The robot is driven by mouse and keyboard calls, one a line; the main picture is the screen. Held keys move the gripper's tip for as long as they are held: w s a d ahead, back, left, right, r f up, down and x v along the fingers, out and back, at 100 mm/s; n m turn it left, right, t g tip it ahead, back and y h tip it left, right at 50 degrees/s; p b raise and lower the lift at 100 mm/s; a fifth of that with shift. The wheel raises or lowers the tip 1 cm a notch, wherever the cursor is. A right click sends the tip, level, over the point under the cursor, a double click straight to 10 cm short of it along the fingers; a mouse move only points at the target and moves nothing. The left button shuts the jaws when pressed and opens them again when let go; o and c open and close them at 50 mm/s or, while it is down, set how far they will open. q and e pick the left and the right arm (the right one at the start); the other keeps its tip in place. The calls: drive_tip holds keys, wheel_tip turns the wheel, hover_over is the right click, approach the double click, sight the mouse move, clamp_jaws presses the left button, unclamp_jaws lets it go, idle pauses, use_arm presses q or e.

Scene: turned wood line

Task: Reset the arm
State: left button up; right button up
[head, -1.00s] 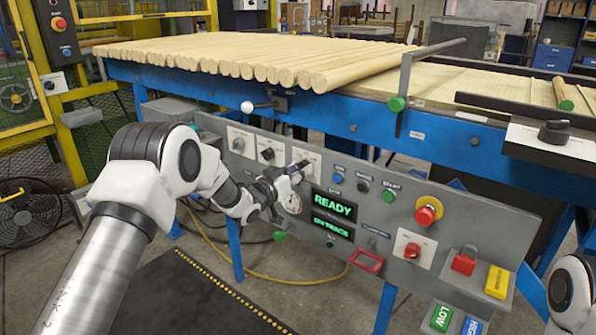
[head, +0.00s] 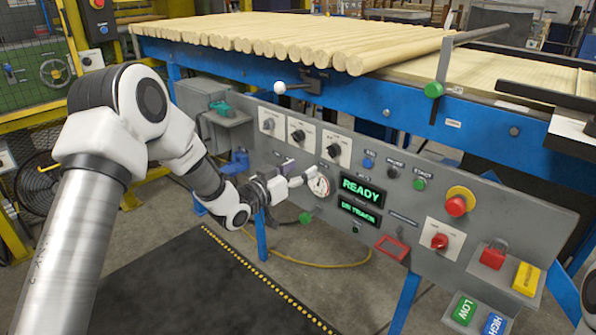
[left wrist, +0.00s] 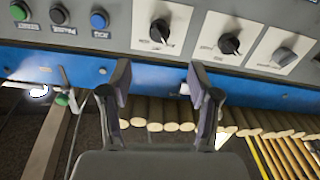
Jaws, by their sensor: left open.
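My left arm reaches in from the left in the head view. My left gripper (head: 294,178) is in front of the grey control panel (head: 420,262), left of the round gauge (head: 319,185) and below the dials. In the left wrist view the left gripper (left wrist: 158,77) is open, its two fingers wide apart with nothing between them. Contact with the panel cannot be told. The right gripper is not in view; only a piece of my right arm shows at the head view's right edge.
The panel carries a display reading READY (head: 362,190), a red emergency knob (head: 456,205), a dial (head: 298,134) and several buttons. Above it, wooden rods (head: 300,42) lie on the blue-framed table (head: 400,110). A dark mat (head: 200,285) covers open floor below.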

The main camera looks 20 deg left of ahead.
use_arm(q)
drive_tip(key=shift+s, duration=0.3)
drive_tip(key=s+d+f+n+g+y, duration=0.1)
drive_tip(key=s+d+f+g, duration=0.15)
drive_tip(key=s+f, duration=0.55)
drive_tip(key=s+d+f+g, duration=0.2)
drive_tip(key=s+f+g, duration=0.1)
drive_tip(key=f, duration=0.8)
drive_tip(key=s+d+f+n+g+y, duration=0.1)
drive_tip(key=s+d+f+g, duration=0.1)
drive_tip(key=s+f, duration=0.6)
drive_tip(key=s+f+g+y, duration=0.1)
drive_tip(key=s+f+g, duration=0.3)
drive_tip(key=s+f, duration=0.4)
drive_tip(key=s+a+n+g+y, duration=0.1)
drive_tip(key=s+a+g+y, duration=0.15)
drive_tip(key=s, duration=0.65)
drive_tip(key=s+a+g+y, duration=0.1)
drive_tip(key=s+g, duration=0.2)
drive_tip(key=s, duration=0.6)
wheel_tip(320, 180, up, 22)
drive_tip(key=w+p, duration=0.1)
drive_tip(key=p, duration=2.2)
drive_tip(key=shift+a, duration=0.15)
